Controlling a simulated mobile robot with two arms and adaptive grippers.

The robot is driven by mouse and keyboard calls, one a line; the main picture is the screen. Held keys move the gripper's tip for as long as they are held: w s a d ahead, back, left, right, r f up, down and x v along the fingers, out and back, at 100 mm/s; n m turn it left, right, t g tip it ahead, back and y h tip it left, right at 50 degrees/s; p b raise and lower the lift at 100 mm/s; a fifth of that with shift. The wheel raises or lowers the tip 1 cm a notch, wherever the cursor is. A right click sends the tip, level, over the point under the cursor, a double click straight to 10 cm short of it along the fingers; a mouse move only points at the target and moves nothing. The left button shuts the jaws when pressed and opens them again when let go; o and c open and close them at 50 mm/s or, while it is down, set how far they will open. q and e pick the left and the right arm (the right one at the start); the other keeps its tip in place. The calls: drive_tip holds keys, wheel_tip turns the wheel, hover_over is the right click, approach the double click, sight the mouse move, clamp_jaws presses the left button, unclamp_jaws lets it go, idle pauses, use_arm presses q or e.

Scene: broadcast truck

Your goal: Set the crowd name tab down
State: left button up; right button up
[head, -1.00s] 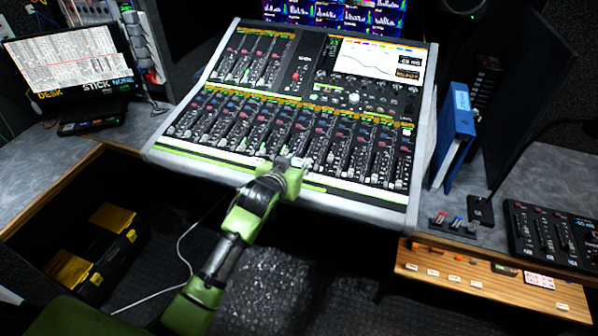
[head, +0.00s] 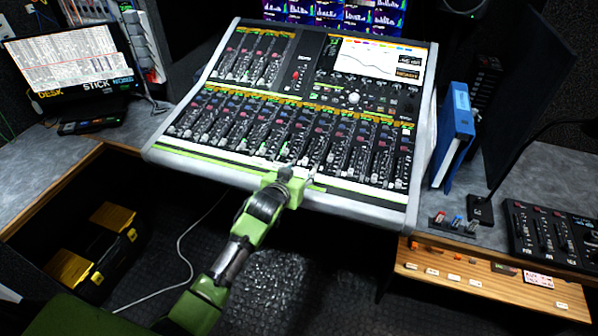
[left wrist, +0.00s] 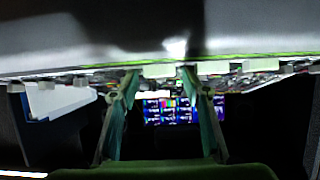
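My left gripper (head: 289,174) is at the front edge of the mixing console (head: 180,152), over its pale front strip. In the left wrist view the two fingers (left wrist: 160,76) stand apart, so the gripper is open. A small pale tab (left wrist: 159,70) shows between the fingertips with a gap on each side. Another pale tab (left wrist: 212,67) shows just right of the right finger. No lettering is readable, so I cannot tell which tab is the crowd one. My right gripper is not in view.
A wooden shelf (head: 490,283) with several small tabs is at lower right. A blue binder (head: 455,130) stands beside the console, near a small switcher panel (head: 550,232). A black case (head: 98,250) with yellow parts is on the floor at left.

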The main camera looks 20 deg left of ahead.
use_arm(q)
drive_tip(key=shift+r, duration=0.1)
drive_tip(key=shift+s+r, duration=0.1)
drive_tip(key=shift+s, duration=0.05)
drive_tip(key=v, duration=1.1)
drive_tip(key=shift+s+r, duration=0.2)
drive_tip(key=shift+s, duration=0.1)
drive_tip(key=s+f+g, duration=0.2)
drive_tip(key=s+f, duration=0.4)
drive_tip(key=f, duration=0.6)
drive_tip(key=s+a+f+m+g, duration=0.15)
drive_tip(key=s+f, duration=0.35)
drive_tip(key=f, duration=0.7)
drive_tip(key=s+f+g, duration=0.3)
drive_tip(key=s+f, duration=0.3)
drive_tip(key=f, duration=0.7)
drive_tip(key=s+f+g, duration=0.1)
drive_tip(key=s+f, duration=0.4)
drive_tip(key=s, duration=0.5)
drive_tip(key=s+a+f+g, duration=0.1)
drive_tip(key=s+f, duration=0.4)
drive_tip(key=s, duration=0.6)
drive_tip(key=s+f+g, duration=0.3)
drive_tip(key=s+f, duration=0.2)
drive_tip(key=s, duration=0.6)
drive_tip(key=shift+s+a+f, duration=0.2)
drive_tip(key=shift+a+f, duration=0.15)
drive_tip(key=shift+a, duration=0.05)
